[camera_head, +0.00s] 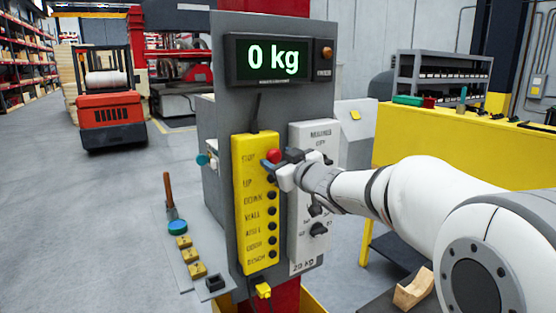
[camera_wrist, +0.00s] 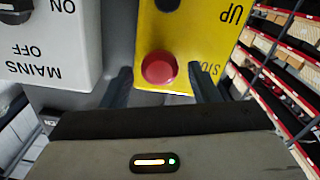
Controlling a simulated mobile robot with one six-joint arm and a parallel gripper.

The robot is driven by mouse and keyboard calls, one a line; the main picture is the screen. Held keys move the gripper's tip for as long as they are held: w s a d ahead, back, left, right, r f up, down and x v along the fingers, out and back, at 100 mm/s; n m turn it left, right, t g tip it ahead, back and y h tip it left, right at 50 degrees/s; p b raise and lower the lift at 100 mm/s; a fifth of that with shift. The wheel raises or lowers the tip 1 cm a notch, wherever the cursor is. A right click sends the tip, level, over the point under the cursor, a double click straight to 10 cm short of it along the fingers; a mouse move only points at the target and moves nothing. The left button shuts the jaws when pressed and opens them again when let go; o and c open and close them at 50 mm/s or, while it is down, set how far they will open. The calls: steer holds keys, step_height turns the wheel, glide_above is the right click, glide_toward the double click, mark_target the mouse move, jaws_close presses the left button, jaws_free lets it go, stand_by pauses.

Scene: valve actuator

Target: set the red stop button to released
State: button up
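The red stop button (camera_head: 273,156) sits at the top of the yellow control box (camera_head: 257,215), beside the word STOP. In the wrist view the red button (camera_wrist: 159,67) shows as a round cap on the yellow face (camera_wrist: 203,30), which appears upside down. I cannot tell whether it is pressed in or released. My gripper (camera_head: 272,168) is at the top of the yellow box, close to the button. In the wrist view my gripper (camera_wrist: 162,84) is open, with one dark finger on each side of the button and visible gaps. It holds nothing.
A grey-white box (camera_head: 310,245) with a MAINS ON/OFF knob (camera_wrist: 15,12) stands right beside the yellow box. A display (camera_head: 275,59) above reads 0 kg. A small shelf (camera_head: 185,240) with yellow blocks is at left. A yellow bench (camera_head: 430,150) stands behind my arm.

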jaws_close()
steer(key=shift+s+d+f, duration=0.15)
steer(key=shift+s+d, duration=0.05)
steer(key=shift+s, duration=0.15)
stand_by(0.3)
steer(key=shift+c, duration=1.3)
jaws_free()
steer(key=o, duration=0.3)
steer(key=shift+s+d, duration=0.1)
steer(key=shift+s, duration=0.1)
steer(key=shift+o, duration=0.5)
steer(key=shift+w, duration=0.1)
steer(key=v, duration=0.7)
steer(key=shift+s+d+b, duration=0.25)
steer(key=shift+s+b, duration=0.05)
steer(key=shift+s, duration=0.05)
